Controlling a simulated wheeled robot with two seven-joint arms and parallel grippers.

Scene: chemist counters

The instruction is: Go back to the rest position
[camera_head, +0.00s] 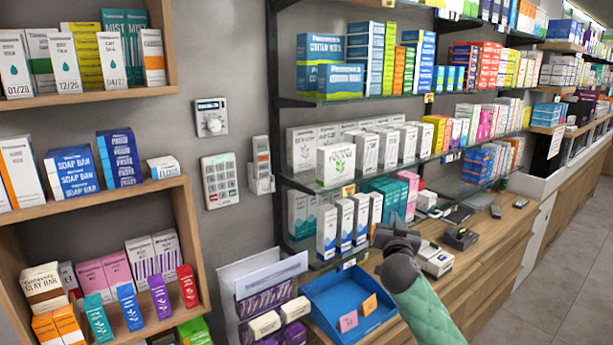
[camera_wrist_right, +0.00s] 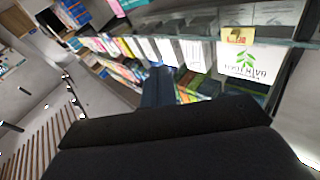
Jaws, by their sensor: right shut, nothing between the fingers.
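My right gripper (camera_head: 392,240) is at the end of the green-sleeved arm that comes in from the bottom of the head view. It is over the wooden counter, in front of the lowest glass shelf, and looks shut with nothing in it. In the right wrist view the dark gripper body (camera_wrist_right: 160,145) fills the lower part, and shelves of boxes show tilted beyond it. My left gripper is not in the head view.
A blue tray (camera_head: 318,297) with small tags stands left of my right arm. Glass shelves (camera_head: 400,161) full of boxes run along the wall above the counter. Small devices (camera_head: 460,238) lie on the counter to the right. A wooden shelf unit (camera_head: 185,220) is at the left. Floor (camera_head: 565,290) is clear at right.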

